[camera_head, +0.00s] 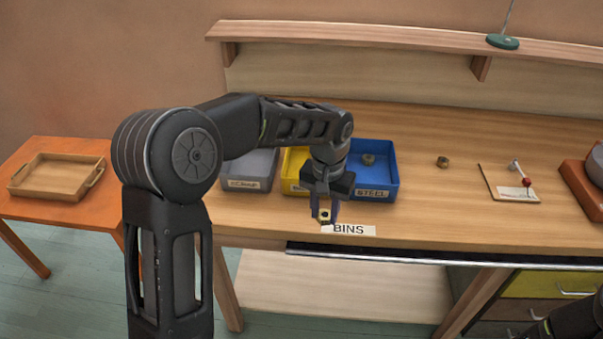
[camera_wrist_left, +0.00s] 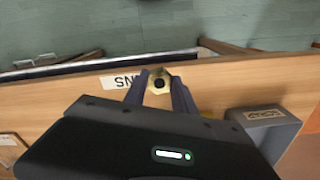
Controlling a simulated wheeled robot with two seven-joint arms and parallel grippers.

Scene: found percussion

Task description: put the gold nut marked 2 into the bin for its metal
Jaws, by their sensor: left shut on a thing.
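My left gripper (camera_head: 324,212) is shut on a gold nut (camera_head: 324,216) and holds it near the front edge of the bench, by the BINS label. The nut also shows between the fingertips in the left wrist view (camera_wrist_left: 159,84); no number can be read on it. The yellow bin (camera_head: 294,160) stands behind the gripper, its label mostly hidden by my arm. To its right is the blue bin (camera_head: 386,175) labelled STEEL, with a nut (camera_head: 368,159) inside. To its left is a grey bin (camera_head: 250,164) with a label too small to read surely.
Another brownish nut (camera_head: 442,161) lies on the bench right of the blue bin. A wooden tray (camera_head: 57,177) sits on the orange table at left.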

